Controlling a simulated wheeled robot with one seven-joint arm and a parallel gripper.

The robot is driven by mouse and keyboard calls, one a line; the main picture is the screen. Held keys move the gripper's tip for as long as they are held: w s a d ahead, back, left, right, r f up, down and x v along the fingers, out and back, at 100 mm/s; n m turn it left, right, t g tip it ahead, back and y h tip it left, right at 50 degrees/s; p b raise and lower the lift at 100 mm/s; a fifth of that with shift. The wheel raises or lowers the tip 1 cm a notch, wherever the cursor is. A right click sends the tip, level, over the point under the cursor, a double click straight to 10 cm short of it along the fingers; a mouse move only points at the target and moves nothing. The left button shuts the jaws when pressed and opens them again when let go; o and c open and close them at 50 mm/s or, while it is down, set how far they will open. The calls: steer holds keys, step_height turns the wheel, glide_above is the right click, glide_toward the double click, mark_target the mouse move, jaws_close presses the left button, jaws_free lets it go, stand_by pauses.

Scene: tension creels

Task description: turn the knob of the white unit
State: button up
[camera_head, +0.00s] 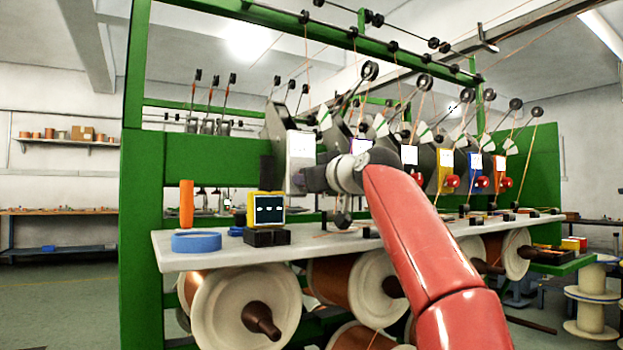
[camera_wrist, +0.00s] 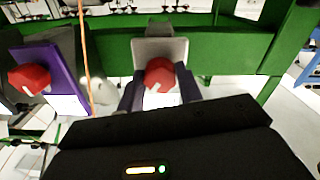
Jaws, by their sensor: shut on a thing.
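The white unit (camera_head: 300,146) stands on the near end of the row of tension units in the head view, with a pale front face. In the wrist view the white unit (camera_wrist: 147,48) is upper centre, and its red knob (camera_wrist: 159,72) with a pale pointer mark faces me. My gripper (camera_wrist: 160,88) has one dark finger on each side of the knob and is shut on it. In the head view my gripper (camera_head: 304,180) is at the lower front of the white unit, and the knob is hidden there.
The purple unit (camera_wrist: 58,72), with its own red knob, is close on the left in the wrist view. Yellow (camera_head: 445,170), blue (camera_head: 476,172) and orange (camera_head: 499,174) units stand farther along. A small screen (camera_head: 269,209) and blue ring (camera_head: 196,242) sit on the shelf. An orange thread passes left of the gripper.

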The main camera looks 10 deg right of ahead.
stand_by(0.3)
steer(key=o, duration=1)
steer(key=b+v, duration=0.4)
steer(key=v, duration=0.3)
steer(key=shift+s, duration=0.35)
steer(key=shift+d, duration=0.1)
